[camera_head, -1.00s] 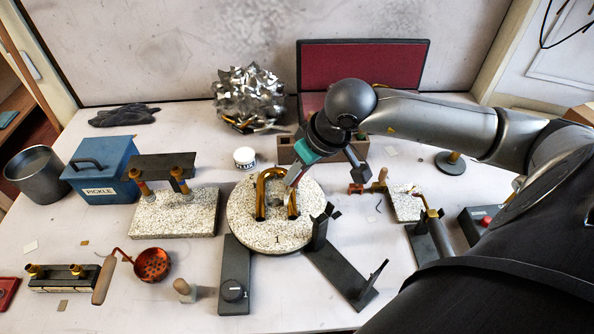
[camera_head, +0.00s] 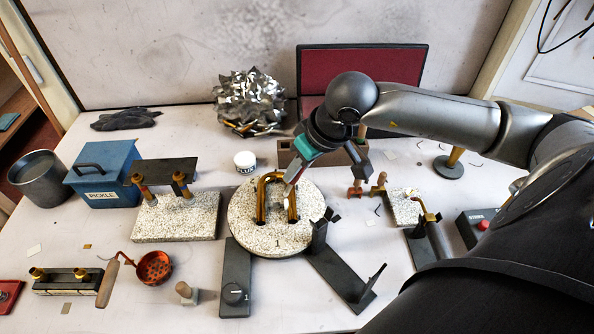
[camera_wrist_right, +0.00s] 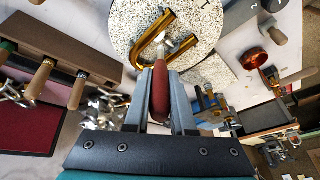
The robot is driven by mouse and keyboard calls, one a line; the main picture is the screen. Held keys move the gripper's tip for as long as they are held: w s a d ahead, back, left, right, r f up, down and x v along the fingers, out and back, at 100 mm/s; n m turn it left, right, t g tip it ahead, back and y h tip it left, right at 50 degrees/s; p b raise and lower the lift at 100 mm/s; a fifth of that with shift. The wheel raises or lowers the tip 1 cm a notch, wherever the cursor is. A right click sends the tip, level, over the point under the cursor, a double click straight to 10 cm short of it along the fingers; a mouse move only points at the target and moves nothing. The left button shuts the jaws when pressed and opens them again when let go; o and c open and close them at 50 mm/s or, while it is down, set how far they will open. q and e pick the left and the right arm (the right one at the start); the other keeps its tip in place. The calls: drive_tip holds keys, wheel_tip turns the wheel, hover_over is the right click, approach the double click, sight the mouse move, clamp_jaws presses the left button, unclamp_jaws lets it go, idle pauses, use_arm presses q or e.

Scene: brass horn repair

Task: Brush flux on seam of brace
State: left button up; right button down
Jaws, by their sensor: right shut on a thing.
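A U-shaped brass tube (camera_head: 261,200) stands on the round speckled turntable (camera_head: 270,241); the wrist view shows the tube (camera_wrist_right: 148,47) too. My right gripper (camera_head: 298,172) hangs just above and right of the tube. In the right wrist view the gripper (camera_wrist_right: 160,90) is shut on a red-brown handle (camera_wrist_right: 159,95), seemingly the flux brush. Its pale tip (camera_wrist_right: 174,45) reaches between the tube's legs, by the brace area; I cannot tell whether it touches. The seam is too small to make out. The white flux jar (camera_head: 245,161) stands behind the turntable. My left gripper is out of view.
A blue pickle box (camera_head: 102,178) and a speckled block (camera_head: 175,217) stand at left. A dark bracket (camera_head: 340,270) and a dial plate (camera_head: 235,285) lie in front of the turntable. A wooden tool rack (camera_head: 288,152) stands behind it.

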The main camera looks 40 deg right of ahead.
drive_tip(key=shift+r+p, duration=1.6)
drive_tip(key=shift+r, duration=1.75)
